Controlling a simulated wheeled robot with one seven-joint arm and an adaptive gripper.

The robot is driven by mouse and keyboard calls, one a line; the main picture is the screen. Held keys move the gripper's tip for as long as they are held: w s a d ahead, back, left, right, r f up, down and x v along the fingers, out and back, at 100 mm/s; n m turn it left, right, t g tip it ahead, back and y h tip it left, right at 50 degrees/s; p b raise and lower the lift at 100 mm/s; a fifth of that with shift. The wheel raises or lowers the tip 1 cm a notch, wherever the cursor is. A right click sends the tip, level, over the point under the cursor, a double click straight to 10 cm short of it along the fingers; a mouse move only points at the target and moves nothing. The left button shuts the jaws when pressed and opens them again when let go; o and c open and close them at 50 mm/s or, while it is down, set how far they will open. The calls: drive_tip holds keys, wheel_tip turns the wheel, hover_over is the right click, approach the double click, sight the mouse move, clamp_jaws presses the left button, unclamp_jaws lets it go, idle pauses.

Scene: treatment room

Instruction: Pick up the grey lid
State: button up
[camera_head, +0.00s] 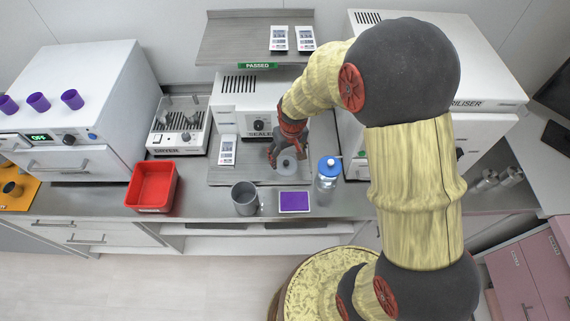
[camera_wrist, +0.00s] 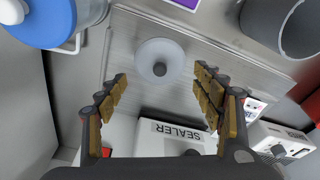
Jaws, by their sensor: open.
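The grey lid (camera_head: 287,164) is a small pale disc with a darker round knob. It lies on the metal plate in front of the sealer. In the wrist view the lid (camera_wrist: 160,61) lies flat, ahead of the fingertips and roughly centred between them. My gripper (camera_head: 288,146) is above and just behind the lid in the head view. In the wrist view my gripper (camera_wrist: 160,80) is open, its two fingers wide apart with nothing between them. The fingers do not appear to touch the lid.
A grey mug (camera_head: 244,198), a purple pad (camera_head: 294,201) and a blue-capped bottle (camera_head: 328,172) stand along the counter's front. The sealer (camera_head: 245,110) is behind, with a white handheld device (camera_head: 227,150) to the left. A red bin (camera_head: 153,187) stands farther left.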

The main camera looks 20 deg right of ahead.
sight(287, 163)
drive_tip(key=f, duration=0.4)
drive_tip(key=shift+w+f, duration=0.2)
drive_tip(key=shift+w, duration=0.1)
drive_tip(key=shift+c, duration=0.9)
drive_tip(key=shift+s, duration=0.1)
drive_tip(key=c, duration=0.9)
drive_tip(key=shift+s, duration=0.1)
drive_tip(key=c, duration=0.4)
drive_tip(key=shift+f, duration=0.1)
